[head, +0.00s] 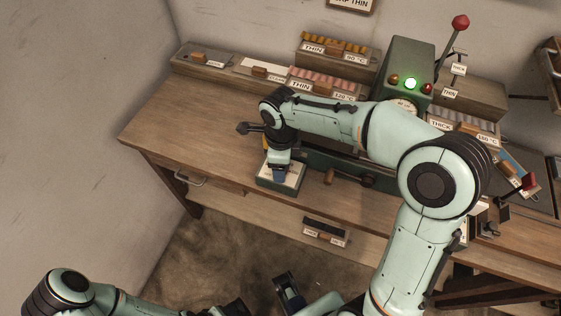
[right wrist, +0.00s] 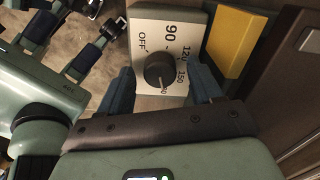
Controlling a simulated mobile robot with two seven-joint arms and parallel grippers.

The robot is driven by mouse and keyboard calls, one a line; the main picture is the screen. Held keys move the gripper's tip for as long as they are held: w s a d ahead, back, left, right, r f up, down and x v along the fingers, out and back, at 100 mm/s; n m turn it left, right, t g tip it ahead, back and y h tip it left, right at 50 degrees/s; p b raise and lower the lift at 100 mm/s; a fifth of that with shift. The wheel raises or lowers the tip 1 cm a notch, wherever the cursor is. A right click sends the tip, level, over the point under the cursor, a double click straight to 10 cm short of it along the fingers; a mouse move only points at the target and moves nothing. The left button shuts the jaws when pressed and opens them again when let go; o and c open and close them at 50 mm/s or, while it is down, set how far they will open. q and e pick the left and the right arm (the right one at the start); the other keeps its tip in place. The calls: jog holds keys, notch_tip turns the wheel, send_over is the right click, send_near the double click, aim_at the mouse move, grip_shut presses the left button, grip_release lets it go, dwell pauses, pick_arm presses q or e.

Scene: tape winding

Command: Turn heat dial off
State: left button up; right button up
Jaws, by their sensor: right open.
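The heat dial (right wrist: 158,70) is a round black knob on a cream plate (right wrist: 146,22) marked OFF, 90, 120 and 150, with a last number partly covered. Its white pointer line faces down the picture, toward that last number and away from OFF at the left. My right gripper (right wrist: 161,78) is open, with one blue finger on each side of the knob; I cannot tell whether they touch it. In the head view my right gripper (head: 279,173) is over the green dial box (head: 293,185) and hides the knob. Only part of my left arm (head: 70,290) shows at the bottom left.
A yellow block (right wrist: 230,42) is close to the right of the dial in the wrist view. The green machine (head: 408,62) with a lit green lamp stands behind my right arm. Labelled bins (head: 330,50) line the back. The left tabletop (head: 190,125) is clear.

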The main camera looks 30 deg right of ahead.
jog(key=c, duration=1.1)
jog(key=shift+o, duration=0.2)
